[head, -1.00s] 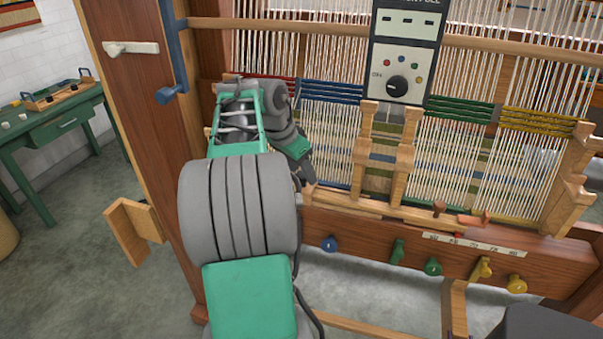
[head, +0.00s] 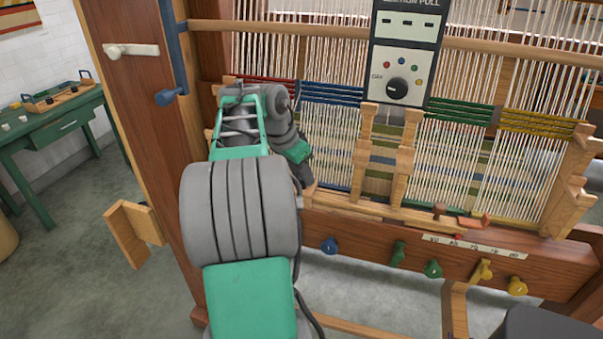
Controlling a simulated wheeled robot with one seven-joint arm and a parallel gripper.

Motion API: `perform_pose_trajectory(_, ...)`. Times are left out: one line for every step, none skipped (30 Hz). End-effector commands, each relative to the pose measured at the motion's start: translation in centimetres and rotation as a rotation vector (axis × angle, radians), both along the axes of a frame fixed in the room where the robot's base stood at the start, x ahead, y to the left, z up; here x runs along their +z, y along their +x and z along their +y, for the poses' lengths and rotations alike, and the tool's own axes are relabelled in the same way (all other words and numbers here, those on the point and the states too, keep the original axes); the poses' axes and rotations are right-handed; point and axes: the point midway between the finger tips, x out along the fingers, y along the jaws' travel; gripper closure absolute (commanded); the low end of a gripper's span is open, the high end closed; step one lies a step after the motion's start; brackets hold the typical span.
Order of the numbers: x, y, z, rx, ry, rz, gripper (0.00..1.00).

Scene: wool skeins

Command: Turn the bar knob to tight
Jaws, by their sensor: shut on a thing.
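The loom's wooden front bar (head: 390,207) runs along the bottom of the warp threads. My arm reaches up at the left of the loom and bends down at the wrist. My gripper (head: 306,178) is a dark grey shape at the left end of this bar, mostly hidden by my own arm. It is shut, with its fingertips and what they hold out of clear sight. The bar knob cannot be made out apart from my gripper, so its setting cannot be read.
A panel with a black dial (head: 397,88) hangs on the loom. Blue (head: 329,245), green and yellow pegs stick out of the lower beam. A wooden bracket (head: 134,232) juts from the left post. A green table (head: 55,130) stands far left, with open floor before it.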

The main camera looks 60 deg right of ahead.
Motion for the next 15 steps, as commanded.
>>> perform_pose_trajectory(0.01, 0.0, 0.0, 0.0, 0.0, 0.0, 1.0)
perform_pose_trajectory(0.01, 0.0, 0.0, 0.0, 0.0, 0.0, 1.0)
perform_pose_trajectory(0.02, 0.0, 0.01, -0.001, 0.0, 0.0, 1.0)
perform_pose_trajectory(0.08, 0.02, 0.0, -0.005, 0.0, 0.0, 1.0)
perform_pose_trajectory(0.2, 0.06, -0.01, -0.017, 0.001, 0.0, 1.0)
perform_pose_trajectory(0.4, 0.11, -0.02, -0.045, 0.003, 0.001, 1.0)
perform_pose_trajectory(0.52, 0.12, -0.02, -0.074, 0.003, 0.002, 1.0)
perform_pose_trajectory(0.58, 0.14, -0.03, -0.108, 0.003, 0.003, 1.0)
perform_pose_trajectory(0.62, 0.18, -0.06, -0.152, 0.003, 0.002, 1.0)
perform_pose_trajectory(0.56, 0.17, -0.06, -0.182, 0.003, 0.003, 1.0)
perform_pose_trajectory(0.49, 0.19, -0.07, -0.207, 0.003, 0.002, 1.0)
perform_pose_trajectory(0.35, 0.18, -0.07, -0.234, 0.002, 0.002, 1.0)
perform_pose_trajectory(0.26, 0.18, -0.07, -0.246, 0.002, 0.002, 1.0)
perform_pose_trajectory(0.17, 0.17, -0.08, -0.252, 0.001, 0.002, 1.0)
perform_pose_trajectory(0.08, 0.16, -0.08, -0.256, 0.0, 0.0, 1.0)
